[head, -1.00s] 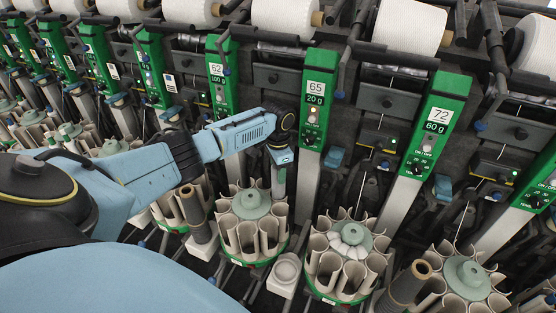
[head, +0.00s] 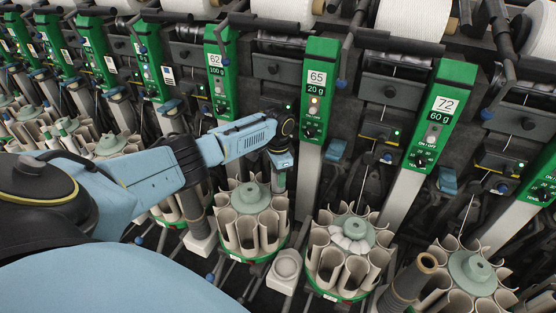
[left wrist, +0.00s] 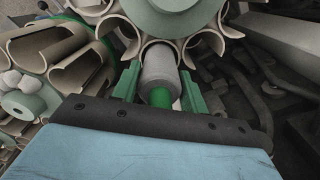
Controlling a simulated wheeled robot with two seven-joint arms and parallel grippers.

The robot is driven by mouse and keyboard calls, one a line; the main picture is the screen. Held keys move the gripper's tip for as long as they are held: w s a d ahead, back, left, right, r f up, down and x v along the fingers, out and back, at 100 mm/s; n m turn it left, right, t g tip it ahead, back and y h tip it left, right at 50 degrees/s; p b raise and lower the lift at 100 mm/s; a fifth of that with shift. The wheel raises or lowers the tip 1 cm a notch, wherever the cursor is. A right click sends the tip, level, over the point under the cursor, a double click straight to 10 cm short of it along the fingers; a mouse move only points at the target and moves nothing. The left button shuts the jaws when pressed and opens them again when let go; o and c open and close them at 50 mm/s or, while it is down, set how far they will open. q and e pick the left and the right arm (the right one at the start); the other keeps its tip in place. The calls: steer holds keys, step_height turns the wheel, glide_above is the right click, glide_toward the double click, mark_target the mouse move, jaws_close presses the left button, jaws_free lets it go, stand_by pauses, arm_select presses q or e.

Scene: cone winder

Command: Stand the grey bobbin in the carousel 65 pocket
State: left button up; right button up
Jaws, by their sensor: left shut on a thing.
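My left gripper (head: 281,165) is at the right rim of a carousel (head: 252,212) with a green base and beige pockets, just left of the foot of the post marked 65. In the left wrist view its green fingers (left wrist: 160,85) are shut on the grey bobbin (left wrist: 158,68), which has a green end. The bobbin's far end lines up with a curved pocket (left wrist: 158,46) of the carousel. I cannot tell whether it is inside the pocket. The carousel's label is too small to read. My right gripper is not in view.
The 65 panel (head: 317,80) stands on a pale post close right of my gripper. Posts and yarn cones crowd the back.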

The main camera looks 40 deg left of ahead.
arm_select(q)
steer(key=shift+f+b, duration=1.2)
steer(key=shift+f, duration=0.5)
steer(key=o, duration=1)
steer(key=shift+c, duration=0.2)
steer(key=shift+r, duration=0.1)
step_height(320, 180, up, 13)
steer(key=shift+r+p, duration=0.15)
steer(key=shift+p, duration=0.6)
